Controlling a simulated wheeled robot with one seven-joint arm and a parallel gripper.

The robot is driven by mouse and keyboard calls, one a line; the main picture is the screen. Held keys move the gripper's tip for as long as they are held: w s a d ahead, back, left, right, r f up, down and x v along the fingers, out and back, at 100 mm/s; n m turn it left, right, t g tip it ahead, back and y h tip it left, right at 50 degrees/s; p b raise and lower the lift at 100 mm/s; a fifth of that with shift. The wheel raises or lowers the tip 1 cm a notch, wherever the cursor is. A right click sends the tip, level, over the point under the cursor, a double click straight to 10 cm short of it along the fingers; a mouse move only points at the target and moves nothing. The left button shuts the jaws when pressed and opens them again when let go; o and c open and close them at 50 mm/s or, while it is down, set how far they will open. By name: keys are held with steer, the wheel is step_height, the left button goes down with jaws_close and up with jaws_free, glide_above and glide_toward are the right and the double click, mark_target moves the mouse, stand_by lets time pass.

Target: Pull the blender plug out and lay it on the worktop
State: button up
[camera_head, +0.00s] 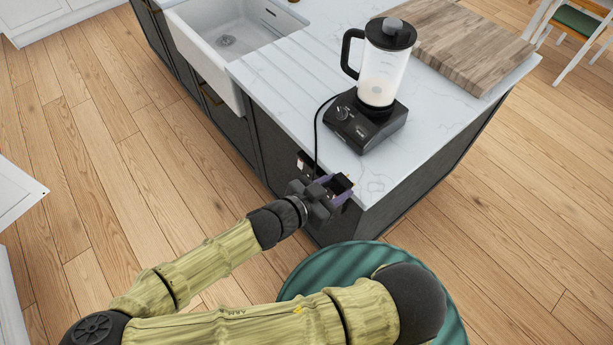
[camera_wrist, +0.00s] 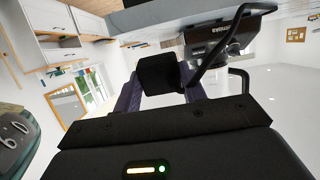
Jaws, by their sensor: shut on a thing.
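The blender (camera_head: 380,75) stands upright on the white worktop (camera_head: 290,85), its clear jug on a black base. Its black cord (camera_head: 317,125) runs over the worktop's front edge and down. My gripper (camera_head: 332,188) is just outside that edge, near the island's corner. Its purple fingers are shut on the black plug (camera_head: 341,183). In the wrist view the blocky plug (camera_wrist: 158,73) sits between the fingertips, with the blender base (camera_wrist: 222,38) beyond it. A dark socket (camera_head: 304,160) shows partly on the cabinet front, left of my gripper. The plug's prongs are not clear.
A wooden board (camera_head: 460,40) lies behind the blender, and a white sink (camera_head: 225,40) is at the left. The worktop left of the blender is clear. A round green ribbed top (camera_head: 335,262) stands low near the island's corner.

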mark_target(348, 179)
steer(key=shift+w+d+r+p, duration=0.2)
steer(key=shift+w+d+p, duration=0.2)
steer(key=shift+d+p, duration=0.3)
steer(key=shift+r+p+x, duration=0.15)
steer(key=shift+p+x, duration=0.15)
steer(key=shift+x, duration=0.5)
steer(key=shift+r+p+x, duration=0.2)
steer(key=shift+p+x, duration=0.05)
steer(key=shift+x, duration=0.55)
steer(key=shift+w+d, duration=0.75)
steer(key=shift+d, duration=0.35)
steer(key=shift+w+d, duration=0.75)
steer(key=shift+d, duration=0.4)
steer(key=shift+w+d, duration=0.8)
steer(key=shift+d, duration=0.3)
steer(key=shift+f, duration=0.1)
steer(key=shift+f+b, duration=1.45)
steer(key=shift+f, duration=0.25)
steer(key=o, duration=1.4)
steer(key=shift+c, duration=0.2)
